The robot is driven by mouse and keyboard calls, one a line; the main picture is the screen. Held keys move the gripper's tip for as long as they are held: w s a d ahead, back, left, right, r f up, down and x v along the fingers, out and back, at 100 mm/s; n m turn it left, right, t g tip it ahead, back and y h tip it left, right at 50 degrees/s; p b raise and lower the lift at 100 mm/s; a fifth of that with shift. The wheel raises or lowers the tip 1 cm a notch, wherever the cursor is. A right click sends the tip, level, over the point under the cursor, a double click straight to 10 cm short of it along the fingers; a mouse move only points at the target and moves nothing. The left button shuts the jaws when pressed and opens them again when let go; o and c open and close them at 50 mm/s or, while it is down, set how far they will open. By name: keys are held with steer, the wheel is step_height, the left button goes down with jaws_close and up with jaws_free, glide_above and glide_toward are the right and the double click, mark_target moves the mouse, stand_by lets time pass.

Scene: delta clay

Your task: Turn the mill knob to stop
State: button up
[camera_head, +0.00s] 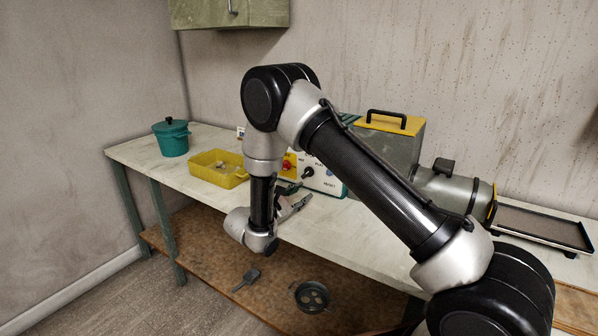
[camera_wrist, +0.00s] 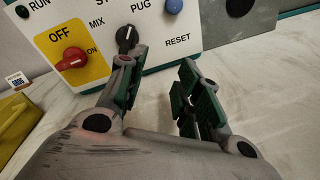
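The mill's white control panel (camera_wrist: 160,48) has a black knob (camera_wrist: 126,38) between the labels MIX and PUG. A label above the knob is cut off by the picture edge. The knob stands roughly upright; its exact setting is hard to tell. The knob also shows small in the head view (camera_head: 308,172). My gripper (camera_wrist: 156,66) is open and empty in the wrist view. Its left finger is just below the knob in the picture, and its right finger is off to the right. I cannot tell whether the left finger touches the knob. My gripper also shows in the head view (camera_head: 293,204).
A red switch (camera_wrist: 72,58) on a yellow OFF/ON plate is left of the knob, and a blue button (camera_wrist: 173,6) is at upper right. A yellow tray (camera_head: 217,181) and teal pot (camera_head: 171,138) stand left on the worktable (camera_head: 370,245). A metal barrel (camera_head: 450,188) is right.

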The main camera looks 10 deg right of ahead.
mark_target(305, 175)
steer(key=w+a+r+t, duration=0.2)
steer(key=shift+w+a+r, duration=0.1)
steer(key=shift+w+a, duration=0.2)
steer(key=shift+w, duration=0.1)
steer(key=shift+d+r, duration=0.2)
steer(key=shift+d, duration=0.05)
steer(key=x, duration=0.7)
steer(key=shift+w+f, duration=0.2)
steer(key=shift+c, duration=0.2)
steer(key=shift+d, duration=0.1)
jaws_close()
